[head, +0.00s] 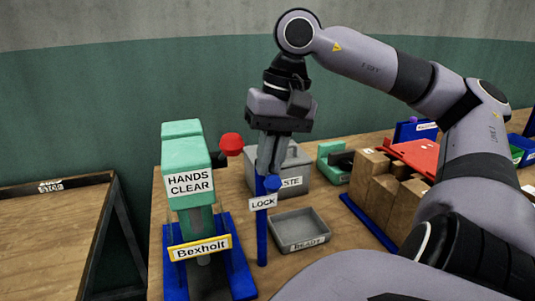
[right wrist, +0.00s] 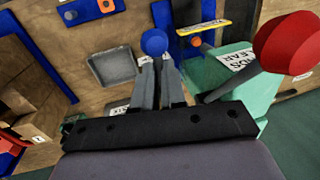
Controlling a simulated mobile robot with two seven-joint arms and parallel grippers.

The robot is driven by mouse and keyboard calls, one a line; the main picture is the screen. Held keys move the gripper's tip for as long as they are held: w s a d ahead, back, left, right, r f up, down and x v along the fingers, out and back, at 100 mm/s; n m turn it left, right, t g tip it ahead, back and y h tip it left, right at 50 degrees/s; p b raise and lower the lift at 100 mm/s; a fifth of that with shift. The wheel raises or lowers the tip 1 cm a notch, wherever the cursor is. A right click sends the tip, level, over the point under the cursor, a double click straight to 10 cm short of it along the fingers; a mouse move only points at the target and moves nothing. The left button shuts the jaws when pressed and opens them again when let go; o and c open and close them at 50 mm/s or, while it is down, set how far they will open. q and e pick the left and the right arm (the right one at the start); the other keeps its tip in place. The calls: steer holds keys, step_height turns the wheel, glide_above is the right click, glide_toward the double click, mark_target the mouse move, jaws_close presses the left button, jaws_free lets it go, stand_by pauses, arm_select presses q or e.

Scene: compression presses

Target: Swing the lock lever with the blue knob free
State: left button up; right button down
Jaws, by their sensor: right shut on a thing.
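The blue knob (head: 272,183) of the lock lever is just above the white LOCK sign (head: 263,202), by a blue post (head: 262,240) right of the press. My right gripper (head: 268,172) points down from above, its fingers shut on the knob. The right wrist view shows the blue knob (right wrist: 153,42) at the tips of the closed-in fingers (right wrist: 155,60). The lever's arm is mostly hidden by the fingers and the sign. The green press (head: 187,155) stands left of the gripper, with a HANDS CLEAR sign. My left gripper is out of view.
A red knob (head: 231,143) sticks out from the press, close left of my gripper. A grey READY tray (head: 300,230) lies right of the post. A grey WASTE bin (head: 297,165) stands behind. Cardboard boxes (head: 380,200) and a red tray (head: 415,155) are further right.

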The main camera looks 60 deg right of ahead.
stand_by(0.5)
steer(key=c, duration=1.2)
jaws_free()
steer(key=shift+s+d+r+p, duration=0.15)
steer(key=shift+d+r, duration=0.05)
steer(key=shift+r, duration=1)
steer(key=shift+s+d+r+p, duration=0.1)
steer(key=shift+d+r+p, duration=0.1)
steer(key=shift+r, duration=0.95)
steer(key=shift+s+d+r+p, duration=0.1)
steer(key=shift+s+d+r, duration=0.1)
steer(key=shift+r, duration=1)
